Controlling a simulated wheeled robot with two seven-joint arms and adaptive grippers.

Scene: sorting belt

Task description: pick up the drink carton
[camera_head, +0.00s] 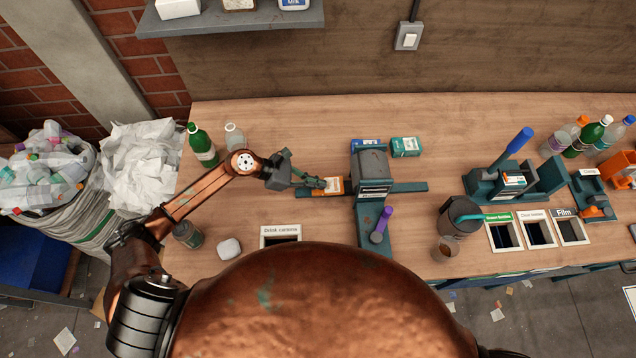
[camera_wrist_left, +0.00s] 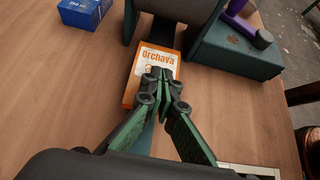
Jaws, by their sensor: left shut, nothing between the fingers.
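An orange and white drink carton (camera_head: 333,186) marked "Orchava" lies on the dark green rail of a grey machine (camera_head: 371,172) on the table. It also shows in the left wrist view (camera_wrist_left: 155,60), just beyond my fingertips. My left gripper (camera_head: 322,184) is shut and empty, with its tips at the near end of the carton. In the left wrist view the closed fingertips (camera_wrist_left: 163,78) overlap the carton's lower part; I cannot tell whether they touch it. My right gripper is not in view.
A blue carton (camera_head: 366,145) and a green carton (camera_head: 405,147) lie behind the machine. A purple-handled lever (camera_head: 382,222) stands in front of it. Bottles (camera_head: 202,146) stand at left. A table opening is labelled "Drink cartons" (camera_head: 281,231).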

